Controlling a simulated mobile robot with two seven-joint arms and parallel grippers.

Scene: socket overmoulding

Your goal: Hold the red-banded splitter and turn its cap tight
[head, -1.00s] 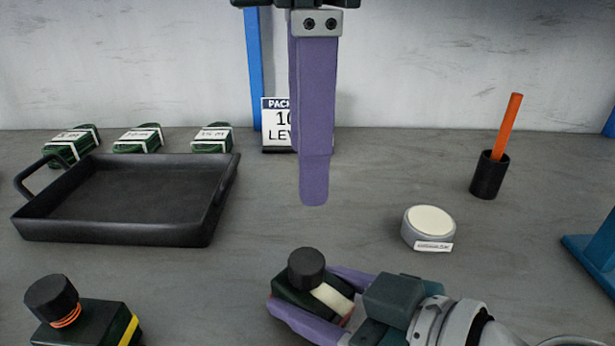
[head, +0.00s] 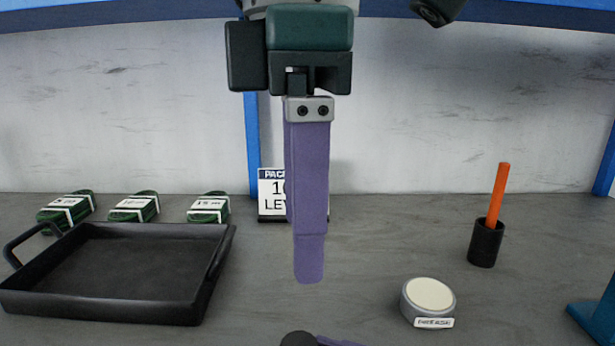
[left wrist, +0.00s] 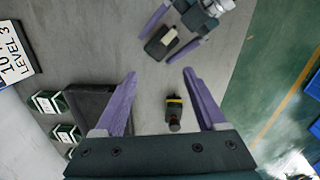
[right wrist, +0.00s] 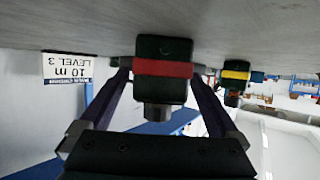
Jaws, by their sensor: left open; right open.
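The red-banded splitter (right wrist: 163,69) is a dark green block with a red band and a dark cap (right wrist: 158,111). In the right wrist view it sits between the two purple fingers of my right gripper (right wrist: 161,72), which is open around it. Whether a finger touches it is unclear. In the head view only its black cap (head: 298,339) shows at the bottom edge. The left wrist view shows the splitter (left wrist: 156,47) from above, beside a pale patch. My left gripper (head: 308,279) points down, open and empty. In the left wrist view its fingers (left wrist: 160,73) are spread above the bench.
A yellow-banded splitter (left wrist: 174,104) stands nearby. A black tray (head: 105,318) and several green packs (head: 208,208) are at left. A white-topped round tub (head: 428,299) and a black cup (head: 486,243) with an orange stick are at right. A sign (head: 271,195) stands behind.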

